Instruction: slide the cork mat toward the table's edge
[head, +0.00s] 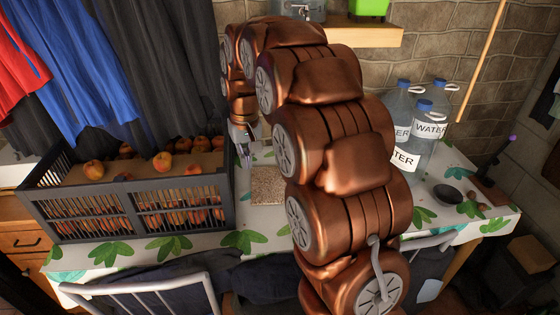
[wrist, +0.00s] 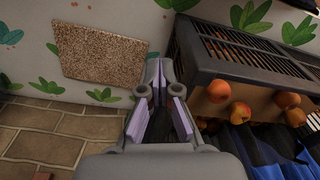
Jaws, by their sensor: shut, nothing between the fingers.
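The cork mat (head: 268,187) is a flat, speckled brown rectangle on the leaf-patterned table, right of the crate. My arm hides its right part in the head view. In the wrist view the whole cork mat (wrist: 98,55) shows, lying up and left of my fingers and apart from them. My gripper (head: 247,163) points down behind the mat, on the wall side of the table. In the wrist view my gripper (wrist: 158,72) is shut with nothing held. Its height over the table is hard to tell. The table (head: 200,243) has its front edge before the mat.
A dark slatted crate (head: 130,207) of apples stands close left of the mat. Several water bottles (head: 424,125) and a dark bowl (head: 448,194) stand to the right. A chair (head: 150,290) stands at the table's front. The cloth before the mat is clear.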

